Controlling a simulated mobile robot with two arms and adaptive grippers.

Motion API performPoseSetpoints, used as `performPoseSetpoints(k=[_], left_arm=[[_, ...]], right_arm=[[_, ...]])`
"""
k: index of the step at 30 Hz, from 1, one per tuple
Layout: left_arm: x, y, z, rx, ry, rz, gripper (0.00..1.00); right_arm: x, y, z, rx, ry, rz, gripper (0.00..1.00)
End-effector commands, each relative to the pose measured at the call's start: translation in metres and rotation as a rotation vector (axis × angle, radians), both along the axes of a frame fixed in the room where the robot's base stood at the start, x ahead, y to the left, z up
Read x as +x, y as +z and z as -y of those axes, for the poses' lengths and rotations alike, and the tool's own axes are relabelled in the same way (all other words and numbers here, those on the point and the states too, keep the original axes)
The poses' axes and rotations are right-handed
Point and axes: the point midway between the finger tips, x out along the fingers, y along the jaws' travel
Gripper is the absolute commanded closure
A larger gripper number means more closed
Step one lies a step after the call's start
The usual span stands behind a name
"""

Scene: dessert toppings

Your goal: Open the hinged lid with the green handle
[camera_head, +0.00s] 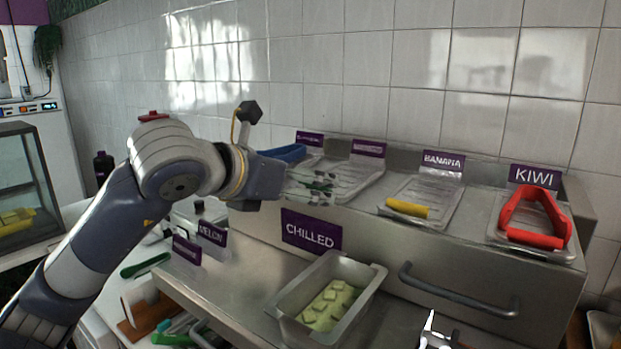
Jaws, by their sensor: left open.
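My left gripper (318,187) comes in from the left, at the clear hinged lid (350,185) on the raised steel counter. Its fingers are open. Green shows among the fingers, apparently the lid's handle, mostly hidden by them; I cannot tell whether they touch it. The lid lies flat over its bin, behind the CHILLED sign. Part of my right gripper (434,334) shows at the bottom edge, and its state is unclear.
Neighbouring lids have a blue handle (285,153), a yellow handle (407,209) and a red handle (535,220). The CHILLED sign (311,232) stands in front. A metal tray (364,290) with green cubes sits below, beside a drawer handle (455,293).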

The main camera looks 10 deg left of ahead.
Motion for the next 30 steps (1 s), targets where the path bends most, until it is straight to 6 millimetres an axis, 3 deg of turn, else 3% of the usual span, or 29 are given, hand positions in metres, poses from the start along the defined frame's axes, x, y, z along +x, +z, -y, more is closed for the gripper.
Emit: performPoseSetpoints(k=[6,17,26,30], left_arm=[[0.023,-0.010,0.010,0.001,-0.002,-0.001,0.19],[0.028,-0.013,0.012,0.001,-0.002,0.001,0.19],[0.028,-0.013,0.012,0.001,-0.002,0.001,0.82],[0.028,-0.014,0.012,0.002,-0.002,0.000,0.83]], right_arm=[[0.000,0.009,0.000,0.000,0.000,0.000,0.60],[0.000,0.009,0.000,0.001,0.000,0.000,0.60],[0.000,0.009,-0.002,0.002,0.000,0.001,0.60],[0.000,0.009,-0.003,0.003,0.000,0.000,0.60]])
